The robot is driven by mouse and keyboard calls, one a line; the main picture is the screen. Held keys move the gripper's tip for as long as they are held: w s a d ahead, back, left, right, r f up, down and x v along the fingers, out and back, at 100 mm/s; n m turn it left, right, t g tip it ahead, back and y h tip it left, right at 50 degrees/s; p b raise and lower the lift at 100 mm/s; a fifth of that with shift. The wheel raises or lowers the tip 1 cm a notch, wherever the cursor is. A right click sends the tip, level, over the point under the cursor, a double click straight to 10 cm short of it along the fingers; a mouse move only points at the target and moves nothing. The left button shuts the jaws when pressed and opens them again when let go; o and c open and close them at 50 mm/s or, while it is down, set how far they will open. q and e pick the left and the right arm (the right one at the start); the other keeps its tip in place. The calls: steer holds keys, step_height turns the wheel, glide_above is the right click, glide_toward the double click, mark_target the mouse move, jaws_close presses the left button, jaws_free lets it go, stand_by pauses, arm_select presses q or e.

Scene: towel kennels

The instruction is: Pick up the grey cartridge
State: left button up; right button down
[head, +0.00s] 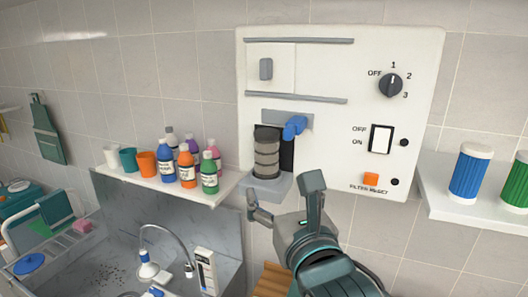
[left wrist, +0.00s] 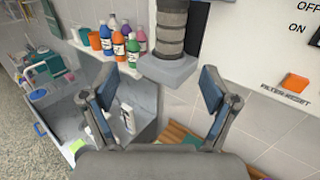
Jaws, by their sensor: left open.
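The grey cartridge (head: 266,155) stands upright on a small grey ledge (head: 268,187) in a recess of the white wall panel (head: 340,60). It is a ribbed cylinder with a dark top; a blue handle (head: 294,127) sits beside its top at the right. My left gripper (head: 284,200) is open and empty, below and in front of the ledge. In the left wrist view the cartridge (left wrist: 171,30) is ahead, above and between the spread fingers (left wrist: 160,92), apart from them; its top is cut off. My right gripper is in neither view.
A left shelf (head: 215,192) holds several bottles and cups. A right shelf (head: 480,205) holds a blue cartridge (head: 469,172) and a green one (head: 516,185). A sink (head: 100,265) with a faucet lies below left. The panel has a dial, a switch and an orange button.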

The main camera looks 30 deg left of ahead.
arm_select(q)
steer(key=h, duration=0.1)
steer(key=p, duration=0.3)
glide_toward(270, 161)
steer(key=shift+m, duration=0.3)
steer(key=x, duration=0.7)
steer(key=shift+a+r, duration=0.2)
steer(key=shift+r, duration=0.1)
steer(key=shift+w+a, duration=0.2)
steer(key=shift+a, duration=0.05)
steer(key=p+x, duration=0.1)
steer(key=x, duration=0.3)
steer(key=shift+w+f+p, duration=0.2)
steer(key=shift+w+p, duration=0.1)
steer(key=shift+p, duration=0.05)
steer(key=shift+w+f, duration=0.1)
steer(key=shift+w, duration=0.1)
steer(key=shift+s, duration=0.1)
steer(key=c, duration=1.3)
